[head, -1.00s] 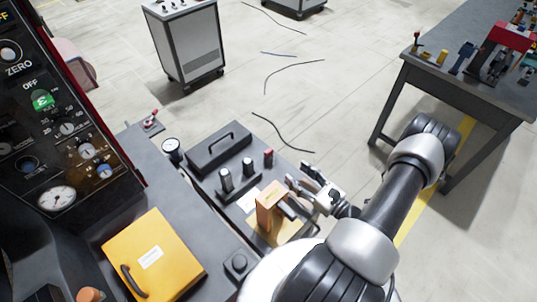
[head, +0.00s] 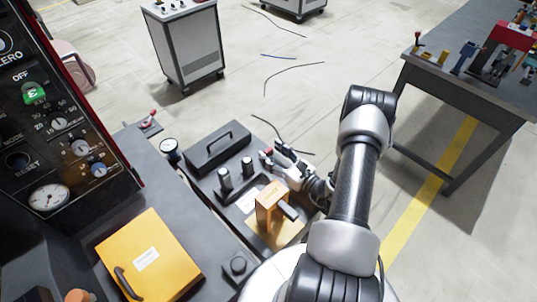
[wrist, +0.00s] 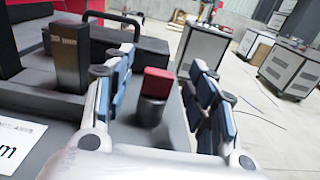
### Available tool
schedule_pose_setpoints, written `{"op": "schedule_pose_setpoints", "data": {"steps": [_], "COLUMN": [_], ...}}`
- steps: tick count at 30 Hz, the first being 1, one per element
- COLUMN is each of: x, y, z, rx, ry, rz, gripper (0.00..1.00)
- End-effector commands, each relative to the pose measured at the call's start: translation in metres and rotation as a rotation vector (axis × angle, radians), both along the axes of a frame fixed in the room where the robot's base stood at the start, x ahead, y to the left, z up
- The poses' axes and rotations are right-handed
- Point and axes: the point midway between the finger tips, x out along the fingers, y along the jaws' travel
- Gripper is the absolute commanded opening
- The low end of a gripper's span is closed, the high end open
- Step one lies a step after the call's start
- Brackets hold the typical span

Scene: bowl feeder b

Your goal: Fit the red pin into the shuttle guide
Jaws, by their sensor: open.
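The red pin (wrist: 157,84) stands upright in a dark round holder (wrist: 150,112) in the wrist view, red at its top. My gripper (wrist: 162,85) is open, with one blue-padded finger on each side of the pin and space between pads and pin. In the head view my gripper (head: 275,154) is at the pin's spot, and its fingers cover most of the pin. The orange block (head: 270,204) on the machine top may be the shuttle guide; I cannot tell for sure.
Two dark posts (head: 224,178) stand left of the gripper. A black handled box (head: 216,148) lies behind them. A yellow handled cover (head: 148,255) and a control panel (head: 60,125) are at left. A dark table (head: 470,100) with fixtures stands at right.

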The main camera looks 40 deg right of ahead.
Motion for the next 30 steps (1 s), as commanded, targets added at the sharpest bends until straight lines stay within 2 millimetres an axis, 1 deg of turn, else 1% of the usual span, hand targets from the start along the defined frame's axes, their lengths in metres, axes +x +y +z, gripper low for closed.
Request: {"op": "schedule_pose_setpoints", "data": {"steps": [4, 25, 30], "x": [-0.0002, -0.0006, -0.0006], "y": [-0.0001, 0.0000, 0.0000], "z": [0.0004, 0.0002, 0.0003], "rx": [0.000, 0.000, 0.000], "ry": [0.000, 0.000, 0.000], "rz": [0.000, 0.001, 0.001], "gripper": [0.52, 0.05, 0.04]}}
